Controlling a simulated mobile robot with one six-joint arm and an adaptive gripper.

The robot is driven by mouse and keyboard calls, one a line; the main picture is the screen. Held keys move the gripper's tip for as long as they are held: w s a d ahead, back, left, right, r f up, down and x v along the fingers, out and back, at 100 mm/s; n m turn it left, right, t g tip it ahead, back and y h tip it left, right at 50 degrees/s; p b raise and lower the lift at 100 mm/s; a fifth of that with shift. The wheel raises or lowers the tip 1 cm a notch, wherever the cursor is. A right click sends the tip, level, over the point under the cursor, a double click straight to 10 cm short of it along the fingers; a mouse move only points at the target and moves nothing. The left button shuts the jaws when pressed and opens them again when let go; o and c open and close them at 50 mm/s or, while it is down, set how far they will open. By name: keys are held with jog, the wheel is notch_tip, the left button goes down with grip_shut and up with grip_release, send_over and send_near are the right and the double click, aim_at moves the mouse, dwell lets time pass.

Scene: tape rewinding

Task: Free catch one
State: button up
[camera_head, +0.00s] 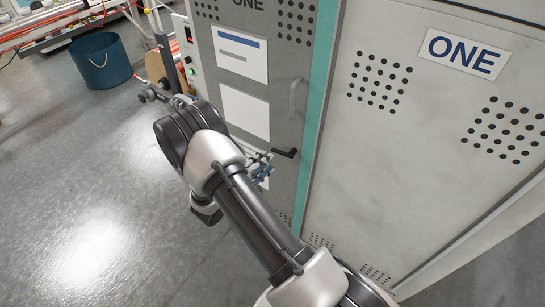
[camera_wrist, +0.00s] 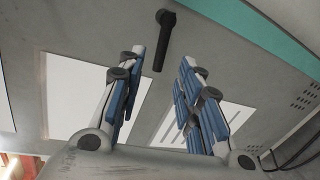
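The catch on cabinet ONE is a short black lever (camera_head: 285,152) on the grey door (camera_head: 285,55). In the wrist view the black lever (camera_wrist: 162,42) stands out from the grey panel near the top centre. My gripper (camera_head: 262,167) is just left of the lever in the head view, partly hidden behind my arm. In the wrist view my gripper (camera_wrist: 161,75) is open, its blue-padded fingers spread to either side of the lever's line. Nothing is between the fingers. I see no contact with the lever, and the depth gap is hard to judge.
A grey pull handle (camera_head: 297,97) sits above the lever. White sheets (camera_head: 245,112) are on the door. A teal strip (camera_head: 318,100) edges the door beside a pale panel labelled ONE (camera_head: 464,52). A blue bin (camera_head: 101,60) stands far left. The floor at left (camera_head: 70,180) is clear.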

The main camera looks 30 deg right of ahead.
jog(key=v, duration=0.4)
jog(key=shift+s+a, duration=0.15)
jog(key=shift+a, duration=0.1)
jog(key=shift+r, duration=0.1)
jog(key=s+d+r+m+g+y, duration=0.1)
jog(key=s+r+m+g+y, duration=0.15)
jog(key=s+r, duration=0.5)
jog(key=s+d+r+m+g+y, duration=0.1)
jog(key=s+r+m+g, duration=0.3)
jog(key=r, duration=0.6)
jog(key=s+a+r+t+y, duration=0.2)
jog(key=s+a+r+y, duration=0.3)
jog(key=s+a, duration=0.2)
jog(key=s+a+r+t+y, duration=0.3)
jog(key=s+a+r+y, duration=0.2)
jog(key=s+a+y, duration=0.1)
jog(key=shift+s+a+t, duration=0.35)
jog(key=shift+s+a, duration=0.55)
jog(key=shift+a, duration=0.25)
jog(key=shift+n, duration=0.25)
jog(key=shift+c, duration=0.3)
